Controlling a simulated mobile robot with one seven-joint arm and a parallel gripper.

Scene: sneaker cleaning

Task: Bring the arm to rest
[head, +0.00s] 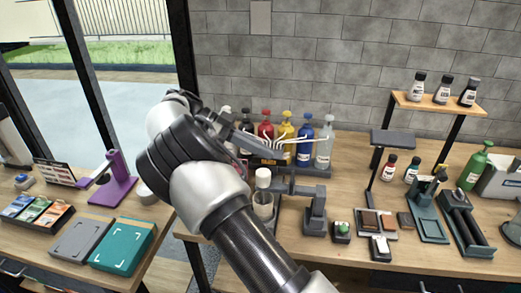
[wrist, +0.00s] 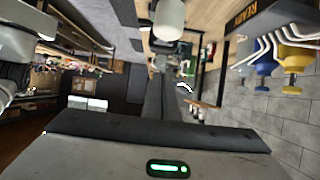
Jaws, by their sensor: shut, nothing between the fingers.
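My arm reaches up from the bottom of the head view and bends at the window post. My gripper (head: 278,154) points right, in front of a row of bottles on the workbench (head: 340,262). In the wrist view my gripper (wrist: 163,78) shows as dark fingers pressed together, with nothing held between them. A white-capped container (head: 263,178) stands just below the gripper in the head view. A white rounded top (wrist: 169,18) shows beyond the fingertips in the wrist view.
Red (head: 265,130), yellow (head: 286,132) and blue (head: 305,140) bottles stand in a rack close behind my gripper. A raised shelf (head: 432,104) with bottles and a green bottle (head: 474,168) are at right. A purple stand (head: 118,182) and teal box (head: 124,245) are at left.

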